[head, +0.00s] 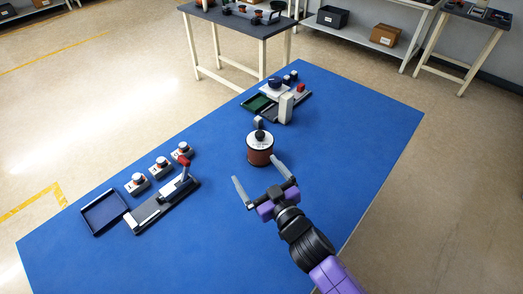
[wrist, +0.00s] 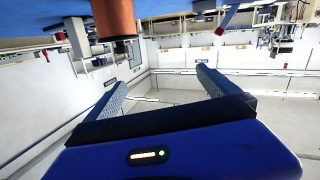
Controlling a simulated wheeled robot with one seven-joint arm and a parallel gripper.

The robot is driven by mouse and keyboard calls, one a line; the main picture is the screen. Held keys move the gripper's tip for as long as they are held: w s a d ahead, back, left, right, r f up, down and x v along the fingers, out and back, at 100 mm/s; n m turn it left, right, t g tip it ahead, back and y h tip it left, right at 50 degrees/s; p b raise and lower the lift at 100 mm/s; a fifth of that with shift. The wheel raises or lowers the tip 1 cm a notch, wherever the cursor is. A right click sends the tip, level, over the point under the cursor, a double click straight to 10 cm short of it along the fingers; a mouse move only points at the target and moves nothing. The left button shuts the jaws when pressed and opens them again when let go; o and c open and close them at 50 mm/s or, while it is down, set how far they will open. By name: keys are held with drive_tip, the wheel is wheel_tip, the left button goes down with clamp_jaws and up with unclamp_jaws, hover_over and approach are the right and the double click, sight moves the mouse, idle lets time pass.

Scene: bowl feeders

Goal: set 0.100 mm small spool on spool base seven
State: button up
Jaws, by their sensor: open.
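A copper-coloured spool (head: 260,157) with a white top and black knob stands upright on the blue table. My gripper (head: 256,169) is open and empty, just on the near side of this spool. In the wrist view the picture is upside down; the spool (wrist: 115,16) hangs from the top edge, beyond the open fingers (wrist: 160,77) and not between them. Three small grey bases (head: 138,186) (head: 161,170) (head: 182,154) with white and red-orange tops stand in a row at left. Their labels, and the spool's, are too small to read.
A grey fixture with a red-topped lever (head: 150,213) and an empty dark blue tray (head: 104,212) lie at the left. A device with a white post (head: 285,107) and a green tray (head: 258,103) stands at the back. The table's right side is clear.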

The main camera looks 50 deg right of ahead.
sight(263, 151)
drive_tip(key=w+d+f+m+g+h, duration=0.1)
drive_tip(key=d+f, duration=0.1)
drive_tip(key=w+d+f+m+h, duration=0.1)
drive_tip(key=w+d+f, duration=0.1)
drive_tip(key=d, duration=0.1)
drive_tip(key=w+d+f+m+g+h, duration=0.1)
drive_tip(key=d+f, duration=0.1)
drive_tip(key=d, duration=0.1)
drive_tip(key=shift+w+d+f+m+g, duration=0.1)
drive_tip(key=shift+w+d+m+g, duration=0.15)
drive_tip(key=shift+m+g, duration=0.05)
drive_tip(key=shift+d+m, duration=0.15)
drive_tip(key=shift+m, duration=0.15)
drive_tip(key=shift+p+x, duration=0.3)
drive_tip(key=shift+x, duration=3.55)
drive_tip(key=shift+s+d+f, duration=0.1)
drive_tip(key=shift+f, duration=0.05)
drive_tip(key=c, duration=1.6)
drive_tip(key=shift+r+p, duration=0.25)
drive_tip(key=shift+p, duration=0.05)
drive_tip(key=shift+c, duration=1.2)
